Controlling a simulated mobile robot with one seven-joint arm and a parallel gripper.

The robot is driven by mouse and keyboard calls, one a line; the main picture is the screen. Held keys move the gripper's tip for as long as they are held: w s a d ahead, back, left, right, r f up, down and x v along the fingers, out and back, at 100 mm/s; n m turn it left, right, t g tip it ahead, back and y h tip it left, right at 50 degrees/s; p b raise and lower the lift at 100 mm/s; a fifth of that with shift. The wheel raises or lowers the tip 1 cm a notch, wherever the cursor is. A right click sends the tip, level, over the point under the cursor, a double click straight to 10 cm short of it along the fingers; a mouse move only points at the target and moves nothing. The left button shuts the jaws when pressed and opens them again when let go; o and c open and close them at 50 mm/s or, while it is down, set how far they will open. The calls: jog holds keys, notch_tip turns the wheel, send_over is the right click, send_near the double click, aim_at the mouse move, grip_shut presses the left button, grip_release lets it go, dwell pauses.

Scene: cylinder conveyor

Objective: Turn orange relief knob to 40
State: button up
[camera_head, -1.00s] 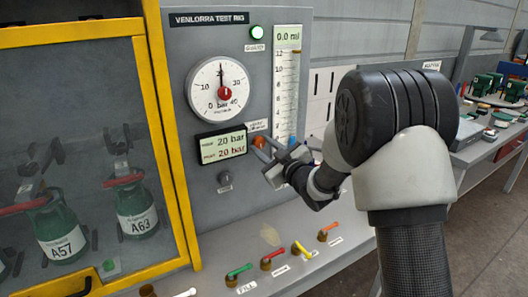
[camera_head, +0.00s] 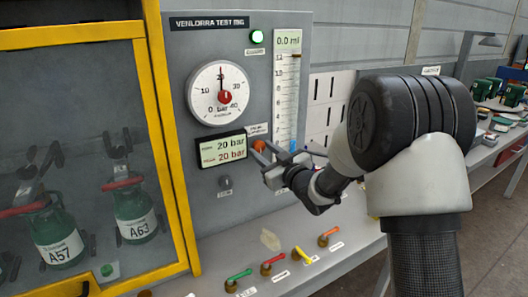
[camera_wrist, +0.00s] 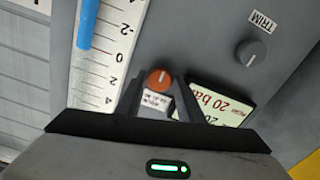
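The orange relief knob (camera_head: 259,146) is on the grey test rig panel, beside the lower display. In the wrist view the knob (camera_wrist: 159,78) lies just beyond and between my fingertips, above a small white label. My gripper (camera_head: 257,153) is open close to the knob in the head view, and its fingers also show in the wrist view (camera_wrist: 158,90). I cannot tell whether they touch the knob. The display (camera_head: 222,149) reads 20 bar on both lines. The round gauge (camera_head: 219,93) has its needle pointing up, near 20.
A tall scale (camera_head: 288,85) with a blue marker stands right of the knob. A dark trim knob (camera_wrist: 251,53) is beside the display. Several coloured valve levers (camera_head: 272,263) line the ledge below. A yellow-framed cabinet (camera_head: 160,130) with green cylinders is at left.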

dwell(0.3)
jog(key=v, duration=1.7)
jog(key=shift+s+d, duration=0.15)
jog(key=shift+d, duration=0.05)
